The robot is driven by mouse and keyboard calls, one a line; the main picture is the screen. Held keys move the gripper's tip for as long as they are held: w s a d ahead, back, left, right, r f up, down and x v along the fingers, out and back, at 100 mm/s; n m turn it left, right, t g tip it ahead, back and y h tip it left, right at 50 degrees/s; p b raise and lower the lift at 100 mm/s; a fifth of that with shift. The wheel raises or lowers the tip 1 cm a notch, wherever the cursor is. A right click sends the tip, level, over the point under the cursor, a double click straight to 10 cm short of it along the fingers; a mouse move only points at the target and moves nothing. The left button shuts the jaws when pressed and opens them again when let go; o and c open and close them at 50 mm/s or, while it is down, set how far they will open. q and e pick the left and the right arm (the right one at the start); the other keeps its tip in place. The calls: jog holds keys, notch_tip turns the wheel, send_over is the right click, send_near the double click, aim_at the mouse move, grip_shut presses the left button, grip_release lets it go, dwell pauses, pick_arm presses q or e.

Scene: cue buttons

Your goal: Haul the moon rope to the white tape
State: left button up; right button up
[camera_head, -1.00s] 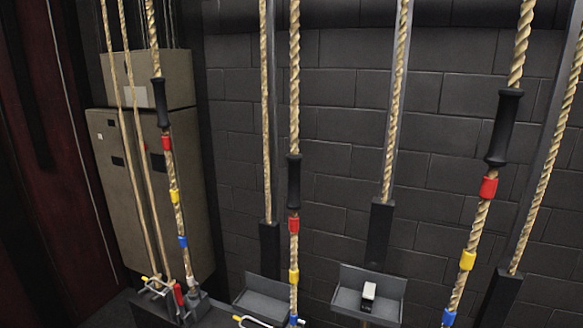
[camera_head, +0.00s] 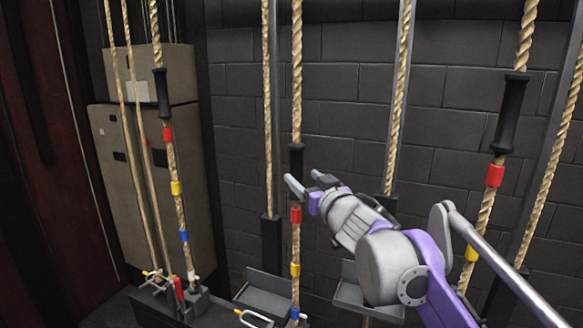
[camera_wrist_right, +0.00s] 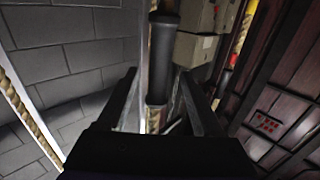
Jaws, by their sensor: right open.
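Three ropes carry black grips and coloured tape bands: a left rope (camera_head: 171,160), a middle rope (camera_head: 297,90) and a right rope (camera_head: 525,45). No moon mark is readable, so I cannot tell which is the moon rope. A white band (camera_head: 191,275) shows low on the left rope; on the others none is visible. My right gripper (camera_head: 308,184) is open at the lower part of the middle rope's black grip (camera_head: 296,158). In the right wrist view, the black grip (camera_wrist_right: 162,60) stands between the open fingers. My left gripper is not in view.
Grey trays (camera_head: 262,292) sit low at the wall, one partly behind my right arm. Metal hooks with yellow tips (camera_head: 253,318) stick out below. Plain ropes (camera_head: 267,120) run beside the gripped ones. A beige cabinet (camera_head: 120,200) stands at the left.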

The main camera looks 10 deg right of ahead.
aim_at(292, 167)
jog(key=w, duration=0.2)
jog(key=w+a+p, duration=0.1)
jog(key=w, duration=0.5)
jog(key=shift+w+a, duration=0.1)
jog(key=shift+a, duration=0.2)
grip_shut()
dwell(1.0)
